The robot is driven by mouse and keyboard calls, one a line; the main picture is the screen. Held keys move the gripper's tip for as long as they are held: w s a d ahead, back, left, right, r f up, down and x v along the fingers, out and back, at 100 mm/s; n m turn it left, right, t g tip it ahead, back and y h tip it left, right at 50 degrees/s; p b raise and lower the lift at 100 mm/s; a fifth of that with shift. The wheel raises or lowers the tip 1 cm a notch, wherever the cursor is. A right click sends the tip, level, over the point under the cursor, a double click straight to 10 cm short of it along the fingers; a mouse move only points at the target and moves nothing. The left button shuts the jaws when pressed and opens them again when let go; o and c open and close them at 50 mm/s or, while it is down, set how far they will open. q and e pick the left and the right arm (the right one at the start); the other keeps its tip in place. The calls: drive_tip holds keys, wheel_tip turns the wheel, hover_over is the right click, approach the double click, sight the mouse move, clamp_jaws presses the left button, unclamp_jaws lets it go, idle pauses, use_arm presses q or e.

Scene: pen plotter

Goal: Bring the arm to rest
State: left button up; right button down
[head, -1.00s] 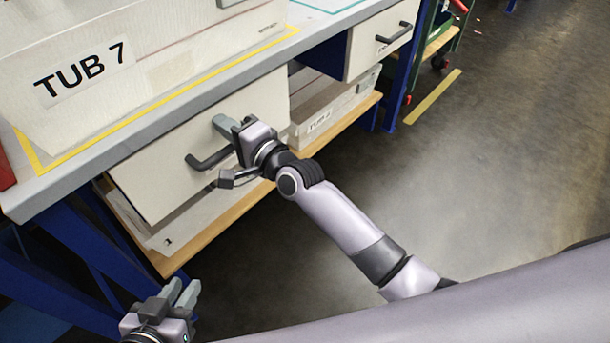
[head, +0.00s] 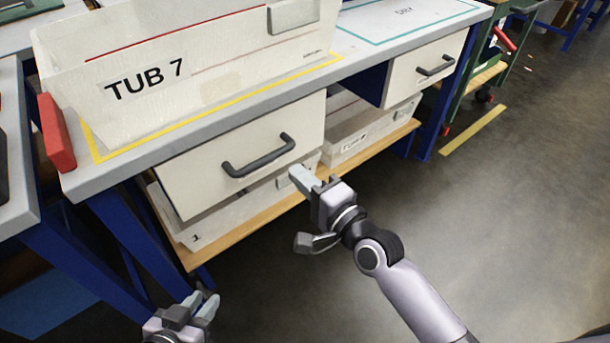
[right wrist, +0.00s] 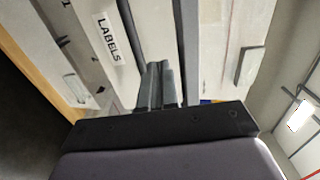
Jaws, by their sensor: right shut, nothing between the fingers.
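My right gripper (head: 303,180) is shut and empty. In the head view it is in front of the bench, to the lower right of the drawer handle (head: 258,156) and apart from it. The pale drawer (head: 195,180) appears shut under the bench top. In the right wrist view the shut fingers (right wrist: 160,75) point toward a pale front with a LABELS plate (right wrist: 113,37). My left gripper (head: 200,304) is low at the left, below the bench, its two fingertips a little apart with nothing seen between them.
A white box marked TUB 7 (head: 200,85) stands on the bench top (head: 300,82) inside a yellow outline. A red block (head: 56,132) is at the bench's left end. A wooden shelf (head: 235,218) with white bins runs below. The floor (head: 510,220) at right is open.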

use_arm(q)
drive_tip(key=shift+s+a+f, duration=0.25)
use_arm(e)
drive_tip(key=shift+s+d, duration=0.3)
drive_tip(key=shift+s, duration=0.1)
